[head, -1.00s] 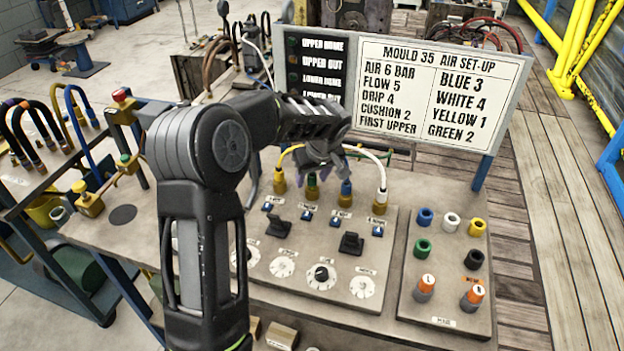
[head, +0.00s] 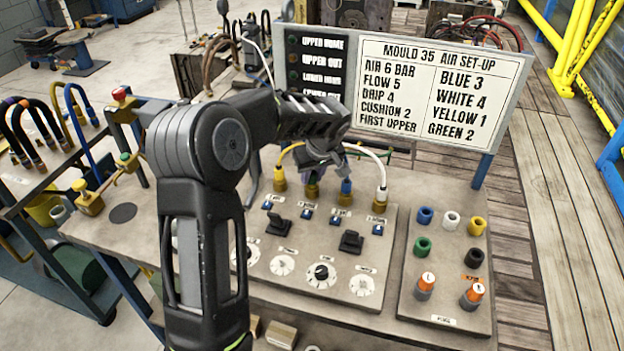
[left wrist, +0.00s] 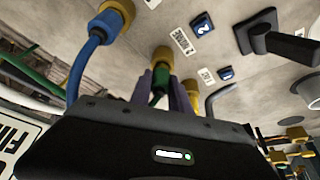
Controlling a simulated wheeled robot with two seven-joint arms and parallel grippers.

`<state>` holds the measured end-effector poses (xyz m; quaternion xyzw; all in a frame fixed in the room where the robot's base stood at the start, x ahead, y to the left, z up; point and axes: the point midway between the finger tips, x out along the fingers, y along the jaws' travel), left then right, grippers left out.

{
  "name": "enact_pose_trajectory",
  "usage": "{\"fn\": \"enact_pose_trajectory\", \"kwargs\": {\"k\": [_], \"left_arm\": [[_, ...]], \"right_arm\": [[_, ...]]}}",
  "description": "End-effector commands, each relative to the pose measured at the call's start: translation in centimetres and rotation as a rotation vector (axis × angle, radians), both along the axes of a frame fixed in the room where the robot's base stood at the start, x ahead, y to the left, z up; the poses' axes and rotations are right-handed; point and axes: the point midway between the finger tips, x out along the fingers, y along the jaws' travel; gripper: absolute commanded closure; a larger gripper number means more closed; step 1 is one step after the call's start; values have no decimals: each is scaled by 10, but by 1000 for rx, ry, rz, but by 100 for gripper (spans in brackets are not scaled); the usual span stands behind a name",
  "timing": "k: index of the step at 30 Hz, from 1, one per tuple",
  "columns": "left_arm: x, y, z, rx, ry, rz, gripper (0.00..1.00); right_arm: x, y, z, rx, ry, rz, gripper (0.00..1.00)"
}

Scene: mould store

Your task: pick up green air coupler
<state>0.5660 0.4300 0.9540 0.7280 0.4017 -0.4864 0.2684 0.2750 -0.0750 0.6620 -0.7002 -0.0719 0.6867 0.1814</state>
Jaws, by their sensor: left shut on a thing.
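The green air coupler (left wrist: 160,84) shows in the left wrist view between the two purple fingers of my left gripper (left wrist: 161,94). It stands at a brass port (left wrist: 162,57) on the panel. My left gripper is shut on it. In the head view my left gripper (head: 314,179) is over the second port from the left, and its fingers mostly hide the coupler. My right gripper is not in view.
A yellow hose's port (head: 279,182) is to the left; blue (head: 346,188) and white (head: 381,190) couplers are to the right. Black levers (head: 351,242) and dials (head: 321,274) are in front. A board of coloured rings (head: 408,299) is right. A set-up sign (head: 437,92) stands behind.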

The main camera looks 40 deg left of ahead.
Motion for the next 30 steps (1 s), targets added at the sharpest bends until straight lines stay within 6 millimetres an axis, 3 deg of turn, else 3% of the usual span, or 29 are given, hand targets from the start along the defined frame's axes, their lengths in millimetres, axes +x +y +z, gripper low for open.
{"fn": "enact_pose_trajectory", "kwargs": {"k": [17,23,30], "left_arm": [[0,0,3,0,-2,1,100],[1,0,27,1,-6,-1,100],[1,0,74,1,-5,1,100]], "right_arm": [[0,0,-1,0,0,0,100],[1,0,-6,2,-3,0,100],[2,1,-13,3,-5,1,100]]}}
